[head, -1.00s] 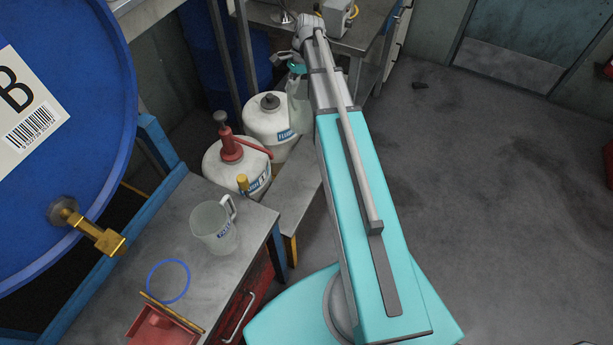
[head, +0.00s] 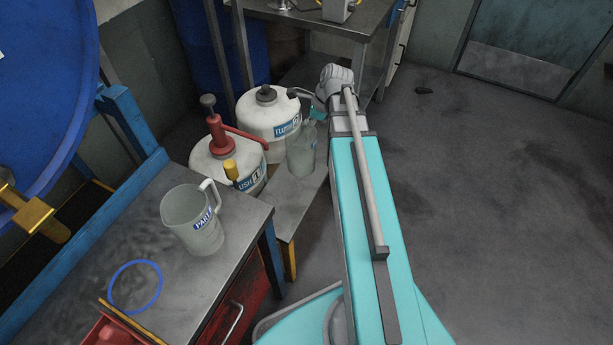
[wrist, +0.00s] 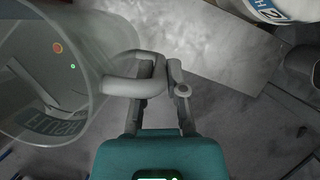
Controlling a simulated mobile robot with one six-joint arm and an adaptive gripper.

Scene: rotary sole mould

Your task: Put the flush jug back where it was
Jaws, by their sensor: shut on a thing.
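The flush jug (head: 301,155), a clear jug with a label, is upright over the low bench (head: 290,205), just right of the white canisters. I cannot tell whether its base touches the bench. My gripper (head: 312,117) is shut on its handle; the wrist view shows the fingers (wrist: 158,85) around the handle, with the jug (wrist: 50,70) at left and its FLUSH label at the bottom. A second clear jug (head: 192,228), labelled PART, stands on the metal worktop (head: 215,275). A blue ring (head: 135,262) lies empty on that worktop, in front of the second jug.
A blue drum (head: 40,80) and yellow tap (head: 40,218) are at left. A metal table (head: 335,28) stands behind.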

